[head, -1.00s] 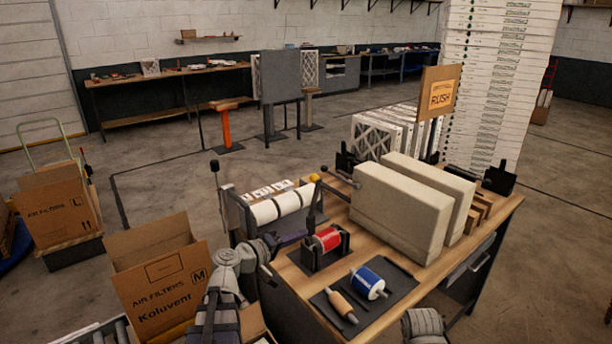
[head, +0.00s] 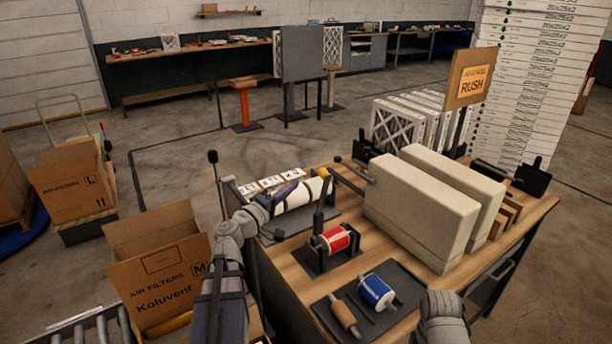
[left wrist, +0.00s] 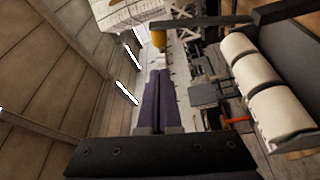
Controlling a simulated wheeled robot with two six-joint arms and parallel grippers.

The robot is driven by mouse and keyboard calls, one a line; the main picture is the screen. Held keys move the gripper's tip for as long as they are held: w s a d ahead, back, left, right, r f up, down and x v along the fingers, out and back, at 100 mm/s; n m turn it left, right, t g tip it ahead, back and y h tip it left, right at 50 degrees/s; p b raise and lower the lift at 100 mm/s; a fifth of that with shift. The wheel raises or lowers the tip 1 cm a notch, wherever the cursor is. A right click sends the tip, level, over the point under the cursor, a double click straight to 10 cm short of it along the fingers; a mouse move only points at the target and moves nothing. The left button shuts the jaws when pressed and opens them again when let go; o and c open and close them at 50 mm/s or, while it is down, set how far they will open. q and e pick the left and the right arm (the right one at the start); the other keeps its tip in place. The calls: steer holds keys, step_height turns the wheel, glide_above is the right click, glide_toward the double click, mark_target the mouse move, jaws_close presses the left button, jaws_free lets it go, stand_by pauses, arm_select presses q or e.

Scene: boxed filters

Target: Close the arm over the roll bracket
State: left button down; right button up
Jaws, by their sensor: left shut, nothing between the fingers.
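A black roll bracket (head: 325,262) stands on the wooden bench and holds a red roll (head: 334,241). Its black arm (head: 319,212) stands up, not over the roll, with a yellow knob (head: 323,173) at the top. The arm (left wrist: 205,22) and knob (left wrist: 158,39) also show in the left wrist view. My left gripper (head: 298,184) is shut and empty, in front of the white rolls in the head view. Its purple fingers (left wrist: 161,75) point towards the knob, with the tips apparently close to it; contact cannot be told. My right gripper is out of view.
White rolls (head: 315,189) lie in a rack behind the bracket. A blue roll (head: 376,292) and a tan roller (head: 344,314) lie on a dark mat in front. Large beige filter blocks (head: 418,208) stand right of the bracket. An open carton (head: 163,285) stands left.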

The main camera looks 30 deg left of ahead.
arm_select(q)
steer(key=f+x, duration=0.1)
steer(key=x, duration=0.8)
steer(key=shift+w+r+p, duration=0.3)
steer(key=shift+r+p, duration=0.05)
steer(key=shift+r, duration=0.1)
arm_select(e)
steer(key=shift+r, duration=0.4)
